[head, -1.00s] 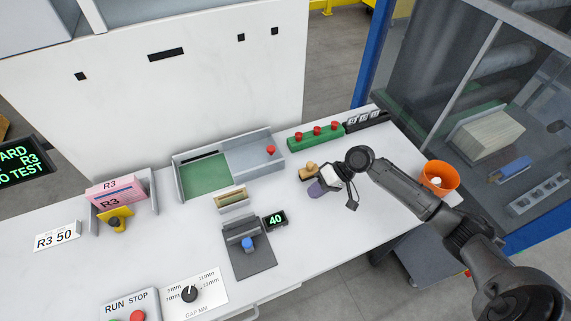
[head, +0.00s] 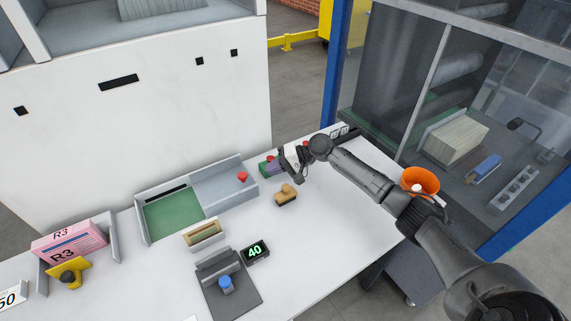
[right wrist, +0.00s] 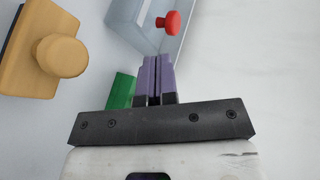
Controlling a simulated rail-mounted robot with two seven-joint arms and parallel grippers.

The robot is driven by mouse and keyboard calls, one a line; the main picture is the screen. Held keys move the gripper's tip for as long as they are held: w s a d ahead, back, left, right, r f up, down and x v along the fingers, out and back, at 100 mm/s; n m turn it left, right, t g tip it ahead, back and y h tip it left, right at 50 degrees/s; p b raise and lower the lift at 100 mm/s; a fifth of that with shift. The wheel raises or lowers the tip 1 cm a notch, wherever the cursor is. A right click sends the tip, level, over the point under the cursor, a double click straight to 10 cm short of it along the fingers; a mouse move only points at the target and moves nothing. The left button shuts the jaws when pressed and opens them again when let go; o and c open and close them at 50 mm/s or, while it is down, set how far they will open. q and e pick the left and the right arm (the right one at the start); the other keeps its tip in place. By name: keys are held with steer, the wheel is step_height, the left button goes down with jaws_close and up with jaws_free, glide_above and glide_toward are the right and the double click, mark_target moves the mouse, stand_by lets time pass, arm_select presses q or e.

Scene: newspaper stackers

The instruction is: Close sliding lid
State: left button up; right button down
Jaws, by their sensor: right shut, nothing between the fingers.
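A grey tray (head: 140,222) lies on the white worktop in the head view, its green floor (head: 172,212) uncovered on the left. A light grey sliding lid (head: 220,188) with a red knob (head: 243,177) sits at its right part. The red knob also shows at the top of the right wrist view (right wrist: 172,22). My right gripper (head: 270,166) is right of the lid's knob, apart from it, with purple fingers. The fingers are shut and empty in the right wrist view (right wrist: 158,76). My left gripper is out of view.
A wooden stamp (head: 286,194) stands close to my right gripper. A green button box (right wrist: 122,91) is partly hidden behind the gripper. A small holder (head: 203,233), a 40 display (head: 256,251) and an orange bin (head: 420,181) are nearby. The worktop right of the stamp is clear.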

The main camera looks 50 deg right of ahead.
steer(key=x, duration=0.4)
steer(key=shift+a+r, duration=0.15)
steer(key=shift+r, duration=0.1)
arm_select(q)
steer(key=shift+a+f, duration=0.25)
arm_select(e)
steer(key=shift+w+a+f, duration=0.2)
steer(key=shift+w+a, duration=0.45)
steer(key=shift+w, duration=0.05)
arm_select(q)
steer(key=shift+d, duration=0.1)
arm_select(e)
steer(key=shift+a, duration=0.1)
